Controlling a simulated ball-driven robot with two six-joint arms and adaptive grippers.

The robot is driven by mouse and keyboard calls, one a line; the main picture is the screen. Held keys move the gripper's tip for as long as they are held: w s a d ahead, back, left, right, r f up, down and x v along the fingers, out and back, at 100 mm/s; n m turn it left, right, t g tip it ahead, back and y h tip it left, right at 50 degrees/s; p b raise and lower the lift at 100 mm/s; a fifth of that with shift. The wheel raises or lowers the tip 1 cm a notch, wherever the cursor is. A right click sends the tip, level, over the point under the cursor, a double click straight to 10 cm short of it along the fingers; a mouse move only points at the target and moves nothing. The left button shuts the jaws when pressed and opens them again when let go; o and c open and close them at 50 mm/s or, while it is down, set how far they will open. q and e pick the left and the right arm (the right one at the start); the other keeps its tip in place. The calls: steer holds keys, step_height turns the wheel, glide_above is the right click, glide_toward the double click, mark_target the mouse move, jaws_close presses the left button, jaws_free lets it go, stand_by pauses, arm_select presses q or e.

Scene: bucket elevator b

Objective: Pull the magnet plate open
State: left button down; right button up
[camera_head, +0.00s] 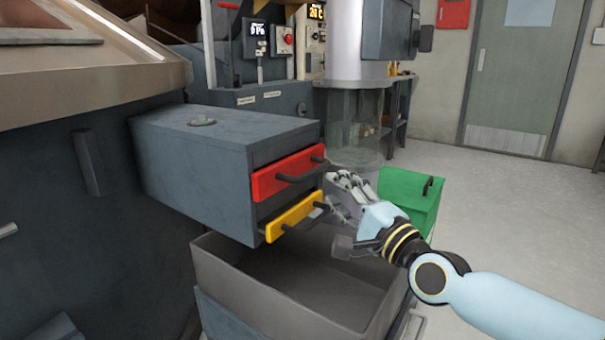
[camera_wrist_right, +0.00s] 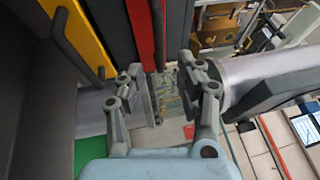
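A grey box housing (camera_head: 200,150) holds a red-fronted plate (camera_head: 270,181) above a yellow-fronted plate (camera_head: 290,216), each with a dark bar handle. My right gripper (camera_head: 342,188) is just right of the two fronts, near the handles. In the right wrist view, its fingers (camera_wrist_right: 167,92) are spread apart with nothing between the tips. The red front (camera_wrist_right: 144,30) and a dark bar appear beyond the fingers, and the yellow front (camera_wrist_right: 72,30) is to the left. I cannot tell whether a finger touches a handle. My left gripper is not in view.
An open grey bin (camera_head: 235,285) stands below the housing. A green bin (camera_head: 405,190) is behind my right gripper. A clear cylinder (camera_head: 352,125) rises behind the housing. The floor on the right is clear towards a grey door (camera_head: 520,80).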

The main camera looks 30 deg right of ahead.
mark_target(315, 174)
steer(key=w, duration=0.5)
steer(key=w+r+b, duration=0.1)
steer(key=w, duration=0.1)
steer(key=shift+w, duration=0.25)
steer(key=shift+w+r, duration=0.1)
steer(key=shift+w, duration=0.25)
jaws_close()
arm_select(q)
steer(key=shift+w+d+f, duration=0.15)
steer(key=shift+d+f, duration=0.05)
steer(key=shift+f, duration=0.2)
